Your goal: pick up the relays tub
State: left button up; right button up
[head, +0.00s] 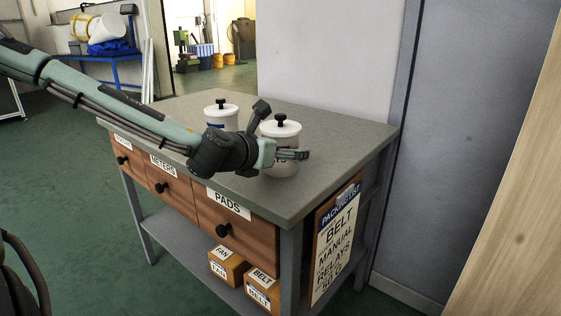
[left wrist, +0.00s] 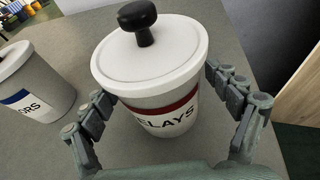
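The relays tub (head: 281,162) is a white pot with a round lid and black knob, upright on the grey bench top. In the left wrist view, the tub (left wrist: 165,118) shows a red band and the letters "ELAYS". My left gripper (head: 282,134) is at the tub, its fingers spread on either side of it. In the left wrist view my left gripper (left wrist: 160,86) has a fingertip close to each side of the body, just under the lid. I see no clear grip. My right gripper is not in view.
A second white tub (head: 221,116), with a blue band and letters ending "ORS" (left wrist: 37,100), stands to the left. The bench (head: 345,140) has drawers and a packing list board (head: 335,240) on its end. A grey wall stands behind; bench top right of the tub is clear.

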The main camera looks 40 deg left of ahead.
pick_arm(q)
jog(key=c, duration=1.2)
jog(key=shift+c, duration=1)
jog(key=shift+r, duration=0.1)
